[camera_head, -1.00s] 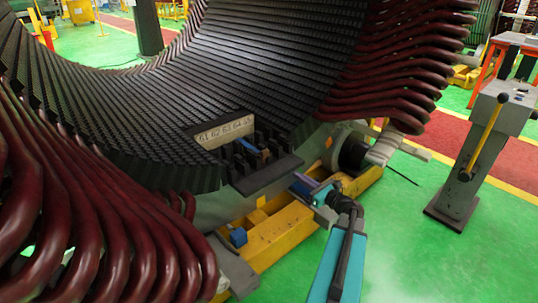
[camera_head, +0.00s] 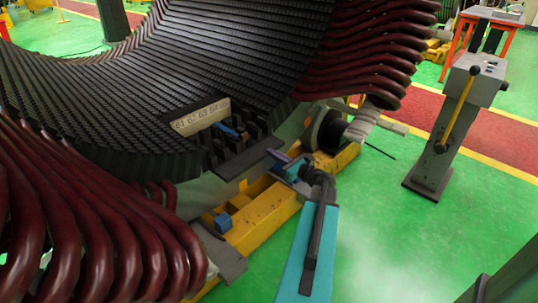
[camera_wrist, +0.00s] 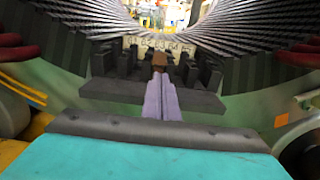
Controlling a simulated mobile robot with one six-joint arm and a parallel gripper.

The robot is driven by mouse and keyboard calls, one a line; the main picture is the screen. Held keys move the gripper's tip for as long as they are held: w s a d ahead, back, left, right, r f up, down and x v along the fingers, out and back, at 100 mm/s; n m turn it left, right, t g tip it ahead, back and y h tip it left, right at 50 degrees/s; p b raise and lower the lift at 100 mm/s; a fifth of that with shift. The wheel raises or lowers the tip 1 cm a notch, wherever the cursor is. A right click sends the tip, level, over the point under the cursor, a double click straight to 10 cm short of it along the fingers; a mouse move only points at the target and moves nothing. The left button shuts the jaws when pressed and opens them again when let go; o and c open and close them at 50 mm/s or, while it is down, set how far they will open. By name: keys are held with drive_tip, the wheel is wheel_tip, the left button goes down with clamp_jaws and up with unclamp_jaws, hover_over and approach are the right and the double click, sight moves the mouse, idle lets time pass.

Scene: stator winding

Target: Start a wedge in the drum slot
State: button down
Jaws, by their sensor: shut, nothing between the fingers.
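The drum (camera_head: 290,60) is a large dark curved stator core. At its near edge a dark slotted block (camera_head: 246,162) stands below a pale strip of slot numbers (camera_head: 200,117). A small blue piece (camera_head: 228,131) with a brown end lies among the block's teeth, perhaps the wedge. In the wrist view a brown end (camera_wrist: 160,58) shows in the block's middle, just beyond my fingertips. My gripper (camera_head: 286,160) has lavender fingers, also seen in the wrist view (camera_wrist: 160,82). They are shut and empty, outside the block's front edge. Contact with the brown end cannot be told.
Dark red coil ends (camera_head: 90,210) flank the drum at left, with more at the right (camera_head: 385,60). A yellow base beam (camera_head: 265,220) runs below. A grey post with a yellow lever (camera_head: 445,120) stands at the right. The green floor between is clear.

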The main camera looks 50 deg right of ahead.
sight(246, 138)
drive_tip(key=w, duration=0.4)
drive_tip(key=w+b, duration=0.1)
drive_tip(key=w, duration=0.3)
drive_tip(key=w+d, duration=0.1)
drive_tip(key=w, duration=0.3)
drive_tip(key=shift+w, duration=0.25)
drive_tip(key=shift+w, duration=0.95)
drive_tip(key=shift+a, duration=0.1)
